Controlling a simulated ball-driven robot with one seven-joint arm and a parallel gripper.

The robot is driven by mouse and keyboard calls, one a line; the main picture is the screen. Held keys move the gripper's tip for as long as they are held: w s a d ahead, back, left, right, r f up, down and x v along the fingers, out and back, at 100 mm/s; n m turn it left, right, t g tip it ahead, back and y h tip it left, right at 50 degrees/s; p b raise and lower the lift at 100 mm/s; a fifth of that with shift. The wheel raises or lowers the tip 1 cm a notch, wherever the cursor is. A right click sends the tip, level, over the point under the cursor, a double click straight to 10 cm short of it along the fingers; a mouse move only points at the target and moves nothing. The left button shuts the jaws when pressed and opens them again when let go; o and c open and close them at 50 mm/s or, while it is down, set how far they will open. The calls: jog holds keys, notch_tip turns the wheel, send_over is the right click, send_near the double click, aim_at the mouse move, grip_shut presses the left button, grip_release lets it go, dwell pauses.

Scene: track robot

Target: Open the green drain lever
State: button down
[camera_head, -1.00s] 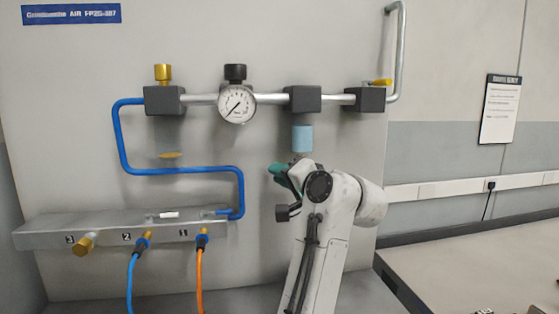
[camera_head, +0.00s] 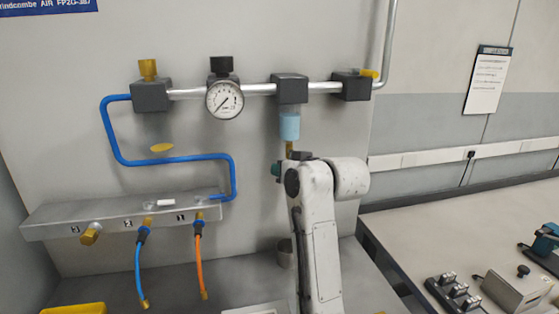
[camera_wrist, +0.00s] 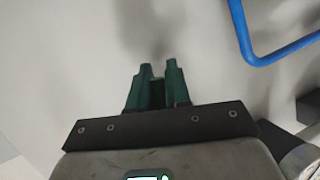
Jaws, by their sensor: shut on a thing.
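The pale blue bowl (camera_head: 289,125) hangs under a dark block on the wall pipe, with a brass drain stub (camera_head: 289,148) below it. My gripper (camera_head: 276,169) is just below and left of that stub, largely hidden behind my own wrist. In the wrist view my gripper (camera_wrist: 159,68) shows two dark green fingers close together, with a narrow dark piece between them. The green drain lever cannot be made out apart from the fingers; the thing held is mostly hidden by them.
A gauge (camera_head: 225,100) and brass-topped valve (camera_head: 150,90) sit left on the pipe. A blue pipe (camera_head: 180,159) runs to a manifold (camera_head: 120,215) with blue and orange hoses. A bench (camera_head: 450,230) with devices stands right. A grey cup (camera_head: 285,252) is below my gripper.

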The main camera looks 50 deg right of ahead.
jog(key=shift+s+d+n+p, duration=0.1)
jog(key=shift+d+n+p, duration=0.1)
jog(key=shift+n+p, duration=0.1)
jog(key=shift+f, duration=0.1)
jog(key=c, duration=1.1)
grip_release()
jog(key=shift+c, duration=0.2)
jog(key=shift+s, duration=0.1)
jog(key=b+v, duration=0.1)
jog(key=v, duration=0.9)
jog(key=shift+s+a+r, duration=0.2)
jog(key=shift+a+r, duration=0.05)
jog(key=shift+r, duration=0.05)
jog(key=shift+g, duration=0.3)
